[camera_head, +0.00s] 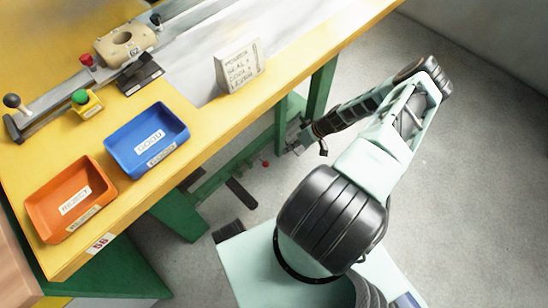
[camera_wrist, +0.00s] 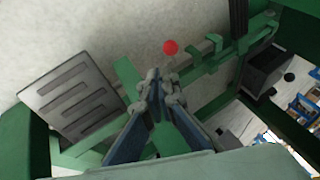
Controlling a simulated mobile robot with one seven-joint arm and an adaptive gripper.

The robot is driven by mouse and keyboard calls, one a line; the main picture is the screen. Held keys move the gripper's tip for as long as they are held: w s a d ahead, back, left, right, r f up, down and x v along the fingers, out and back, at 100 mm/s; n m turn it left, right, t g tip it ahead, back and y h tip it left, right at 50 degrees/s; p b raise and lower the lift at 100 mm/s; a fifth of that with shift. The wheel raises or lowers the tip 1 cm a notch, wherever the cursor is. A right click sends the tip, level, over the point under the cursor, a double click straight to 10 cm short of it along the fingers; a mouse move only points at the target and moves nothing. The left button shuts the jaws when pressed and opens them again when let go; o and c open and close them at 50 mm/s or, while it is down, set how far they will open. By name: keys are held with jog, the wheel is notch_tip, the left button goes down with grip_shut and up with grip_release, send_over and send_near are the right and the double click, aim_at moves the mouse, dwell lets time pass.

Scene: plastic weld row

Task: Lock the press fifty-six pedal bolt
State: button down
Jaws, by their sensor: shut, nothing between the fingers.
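The press fifty-six pedal bolt shows as a small red ball knob (camera_head: 265,163) under the bench, by the green frame. In the wrist view the red knob (camera_wrist: 170,48) is just beyond my fingertips, with a gap in the picture. A green bar with upright tabs (camera_wrist: 210,55) runs to its right. A grey ribbed pedal plate (camera_wrist: 72,100) lies to the left. My gripper (camera_wrist: 155,82) is shut and empty, pointing toward the knob. In the head view my gripper (camera_head: 300,143) is small and dark beside the bench leg. The bolt's rod position is unclear.
The yellow bench (camera_head: 205,120) carries an orange tray (camera_head: 38,222), a blue tray (camera_head: 183,138) and a small sign (camera_head: 240,68). A "56" label (camera_head: 100,243) is on its front edge. Green legs (camera_head: 320,88) and rails stand close to my arm. Open floor (camera_head: 480,160) lies right.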

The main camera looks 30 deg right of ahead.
jog(key=b+x, duration=0.3)
jog(key=x, duration=0.7)
jog(key=shift+b, duration=0.3)
jog(key=shift+s+a, duration=0.1)
